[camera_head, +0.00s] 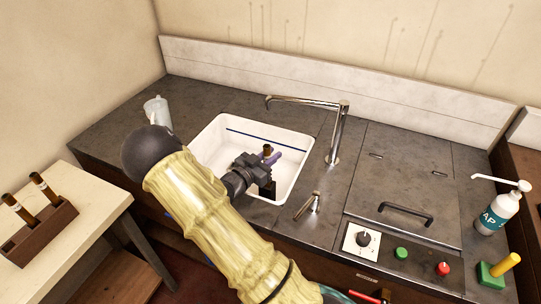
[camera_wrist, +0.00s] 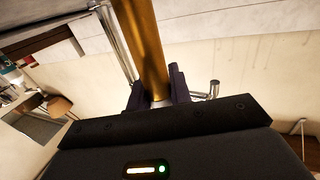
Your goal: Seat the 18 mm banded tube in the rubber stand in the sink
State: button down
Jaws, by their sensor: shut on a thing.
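My gripper (camera_head: 268,158) is over the white sink (camera_head: 213,137), with its purple fingers shut on a brass tube (camera_head: 267,149). In the wrist view the tube (camera_wrist: 146,45) runs up between the fingers (camera_wrist: 158,92), with a pale band at the grip. Only a short brown end of it shows in the head view; I cannot read its size. A black block (camera_head: 268,190), which looks like the rubber stand, sits in the sink just below my gripper. My gripper and wrist partly hide it, and I cannot see the tube touching it.
A chrome faucet (camera_head: 336,135) reaches over the sink's back right. A short chrome lever (camera_head: 310,203) stands at its front right. A grey jug (camera_head: 158,112) is at the left. A wooden rack (camera_head: 40,232) with two banded tubes stands on the side table. A soap bottle (camera_head: 499,212) is far right.

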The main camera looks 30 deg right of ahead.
jog(key=shift+f, duration=0.25)
jog(key=c, duration=1.2)
grip_release()
jog(key=b+v, duration=0.3)
jog(key=v, duration=1.4)
jog(key=shift+a+r, duration=0.1)
jog(key=shift+a, duration=0.1)
